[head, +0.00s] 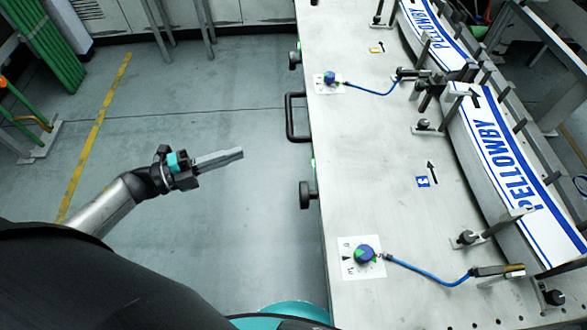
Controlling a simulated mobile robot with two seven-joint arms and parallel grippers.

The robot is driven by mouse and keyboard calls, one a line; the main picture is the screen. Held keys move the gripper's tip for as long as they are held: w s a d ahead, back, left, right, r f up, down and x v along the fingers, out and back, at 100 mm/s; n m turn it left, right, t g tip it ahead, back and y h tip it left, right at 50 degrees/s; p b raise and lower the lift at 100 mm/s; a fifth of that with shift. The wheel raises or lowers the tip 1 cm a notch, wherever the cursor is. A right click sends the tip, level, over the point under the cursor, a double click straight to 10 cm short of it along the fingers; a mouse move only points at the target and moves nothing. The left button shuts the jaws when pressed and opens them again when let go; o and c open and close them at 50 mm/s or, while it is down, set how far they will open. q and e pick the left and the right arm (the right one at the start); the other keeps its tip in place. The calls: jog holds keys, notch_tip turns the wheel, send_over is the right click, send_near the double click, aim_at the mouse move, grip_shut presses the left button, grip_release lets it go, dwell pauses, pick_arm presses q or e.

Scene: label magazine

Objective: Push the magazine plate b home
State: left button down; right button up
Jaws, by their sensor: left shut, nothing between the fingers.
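A wide pale grey plate surface (375,140) fills the right half of the head view. It bears two label magazines with white and blue PELLOWBY labels, one nearer (505,160) and one farther (437,38). A blue tag (423,181) with a black arrow lies beside the nearer magazine. A yellow tag (377,49) with an arrow lies beside the farther one. I cannot tell for sure which part is plate b. My left gripper (241,153) is shut and empty over the floor, left of the plate edge and apart from it. My right gripper is not in view.
A black handle (296,117) and two black knobs (305,195) (294,60) stick out from the plate's left edge. Blue-knobbed dials (364,254) (329,78) with blue hoses sit on top. The floor (200,225) around the left gripper is clear.

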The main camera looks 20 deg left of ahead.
pick_arm(q)
notch_tip(320, 180, up, 3)
jog(key=s+d+m+g+h+b, duration=0.2)
jog(key=s+m+g+h, duration=0.1)
jog(key=m+g, duration=0.25)
jog(key=m, duration=0.1)
send_near(315, 157)
jog(key=shift+t, duration=0.25)
jog(key=x, duration=0.6)
jog(key=shift+f, duration=0.25)
jog(key=shift+w+d, duration=0.15)
jog(key=shift+d, duration=0.25)
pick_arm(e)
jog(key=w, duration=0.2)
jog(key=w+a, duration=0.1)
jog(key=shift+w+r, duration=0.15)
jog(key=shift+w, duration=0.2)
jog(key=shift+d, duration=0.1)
